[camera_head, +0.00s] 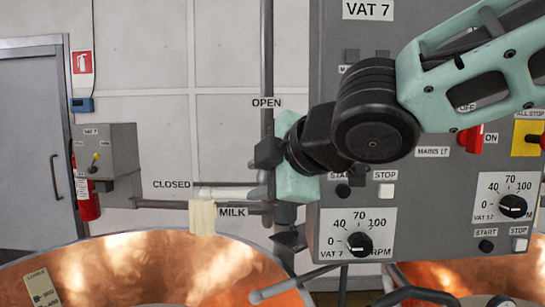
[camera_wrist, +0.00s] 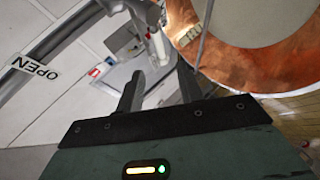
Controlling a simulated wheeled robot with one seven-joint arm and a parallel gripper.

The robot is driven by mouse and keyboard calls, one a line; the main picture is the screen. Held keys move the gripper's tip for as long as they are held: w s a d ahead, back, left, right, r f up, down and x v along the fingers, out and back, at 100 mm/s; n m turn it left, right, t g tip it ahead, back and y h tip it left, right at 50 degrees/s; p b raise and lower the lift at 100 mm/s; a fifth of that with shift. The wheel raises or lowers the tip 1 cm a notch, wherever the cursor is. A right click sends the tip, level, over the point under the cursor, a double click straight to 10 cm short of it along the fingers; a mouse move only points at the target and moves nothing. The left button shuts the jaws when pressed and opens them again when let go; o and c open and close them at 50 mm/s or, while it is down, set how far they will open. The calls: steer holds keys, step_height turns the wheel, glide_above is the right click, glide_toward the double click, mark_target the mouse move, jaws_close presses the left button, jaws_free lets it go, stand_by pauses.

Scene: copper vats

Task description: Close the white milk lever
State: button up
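The white milk lever (camera_head: 232,192) lies about level in the head view, pointing left toward the CLOSED label (camera_head: 171,184), just above the MILK label (camera_head: 233,212). Its right end meets the pipe behind my gripper and is partly hidden. My gripper (camera_head: 279,195) is just right of the lever, with one dark finger above its level and one below. In the wrist view the fingers of my gripper (camera_wrist: 161,70) are apart, with nothing held between them.
The OPEN label (camera_head: 266,103) is higher on the upright pipe (camera_head: 267,50). The grey VAT 7 control panel (camera_head: 335,215) stands close on the right, partly behind my arm. Copper vats (camera_head: 150,275) lie below. A cream sleeve (camera_head: 203,217) hangs by the MILK label.

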steer(key=shift+p+v, duration=0.35)
steer(key=shift+v, duration=1.35)
